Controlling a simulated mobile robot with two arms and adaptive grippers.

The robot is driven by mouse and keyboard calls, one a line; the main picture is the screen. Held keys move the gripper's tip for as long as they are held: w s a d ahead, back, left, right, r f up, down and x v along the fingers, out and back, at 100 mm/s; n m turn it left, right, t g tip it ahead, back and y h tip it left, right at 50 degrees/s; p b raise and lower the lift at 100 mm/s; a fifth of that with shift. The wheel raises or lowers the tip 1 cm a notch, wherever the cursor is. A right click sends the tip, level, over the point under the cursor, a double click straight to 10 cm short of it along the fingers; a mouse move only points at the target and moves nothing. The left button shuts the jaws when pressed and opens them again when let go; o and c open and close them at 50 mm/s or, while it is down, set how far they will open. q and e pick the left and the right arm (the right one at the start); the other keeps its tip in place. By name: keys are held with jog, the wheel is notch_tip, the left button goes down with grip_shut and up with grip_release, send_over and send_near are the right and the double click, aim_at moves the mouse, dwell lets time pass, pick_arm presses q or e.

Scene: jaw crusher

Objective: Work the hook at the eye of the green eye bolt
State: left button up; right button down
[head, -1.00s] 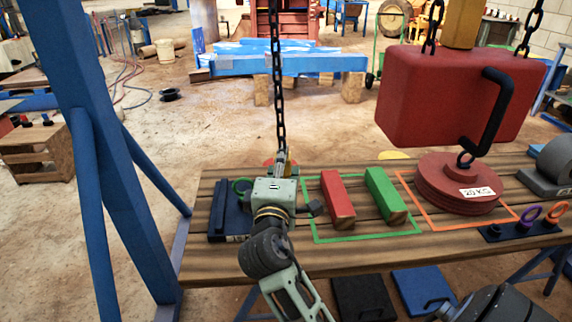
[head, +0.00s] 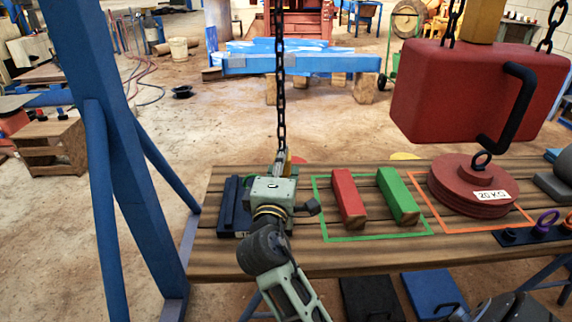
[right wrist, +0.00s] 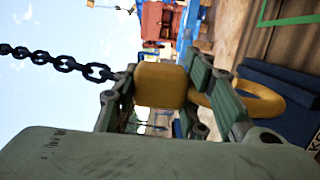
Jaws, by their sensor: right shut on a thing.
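My right gripper (head: 284,168) is at the lower end of the black chain, above the left part of the bench. In the right wrist view its fingers (right wrist: 160,88) are shut on the yellow hook block (right wrist: 160,84). The curved yellow hook (right wrist: 255,98) sticks out beyond the fingers, close to a dark blue stand (right wrist: 285,82). The stand also shows in the head view (head: 230,208), left of my gripper. Whether hook and eye touch cannot be told. My left gripper is not in view.
The chain (head: 280,95) hangs from above. Right of my gripper lie a red bar (head: 348,195) and a green bar (head: 396,195) in a green outline. A red 20 KG weight (head: 470,190) and a hanging red block (head: 470,95) are further right. A blue post (head: 100,150) stands left.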

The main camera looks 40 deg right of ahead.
jog(key=shift+w+a+f, duration=0.1)
jog(key=shift+w+a, duration=0.15)
jog(key=shift+w, duration=0.1)
jog(key=shift+w+a+f+b, duration=0.25)
jog(key=shift+w+b, duration=0.1)
jog(key=shift+b, duration=0.05)
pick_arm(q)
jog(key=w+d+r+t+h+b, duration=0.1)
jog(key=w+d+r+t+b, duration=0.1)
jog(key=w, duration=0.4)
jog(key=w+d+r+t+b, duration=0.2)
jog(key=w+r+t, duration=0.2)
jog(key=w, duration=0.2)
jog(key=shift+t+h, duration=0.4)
pick_arm(e)
jog(key=w+a+f+n+t+y, duration=0.1)
jog(key=w+a+f, duration=0.3)
jog(key=w, duration=0.2)
jog(key=shift+f, duration=0.2)
dwell(1.3)
dwell(0.4)
